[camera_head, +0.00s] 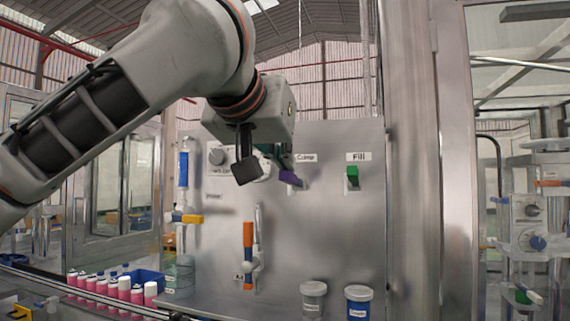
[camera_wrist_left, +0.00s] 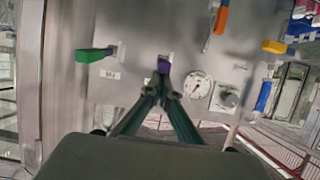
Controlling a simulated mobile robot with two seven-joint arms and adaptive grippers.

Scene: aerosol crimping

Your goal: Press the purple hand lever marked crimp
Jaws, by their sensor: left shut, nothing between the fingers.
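The purple hand lever (camera_head: 290,178) sits on the grey metal panel just below a label reading "Crimp". In the left wrist view the purple lever (camera_wrist_left: 163,66) shows right at the tips of my fingers. My left gripper (camera_head: 278,155) is shut and empty, with its green fingers close to the lever. In the left wrist view the gripper's fingers (camera_wrist_left: 161,82) come together at the lever, and I cannot tell whether they touch it. My right gripper is not in view.
A green lever (camera_head: 352,176) under the "Fill" label is to the right. A pressure gauge (camera_wrist_left: 197,86) is beside the gripper. An orange-blue lever (camera_head: 248,252) and a yellow lever (camera_head: 187,218) are lower left. Pink cans (camera_head: 101,285) stand in a row at lower left.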

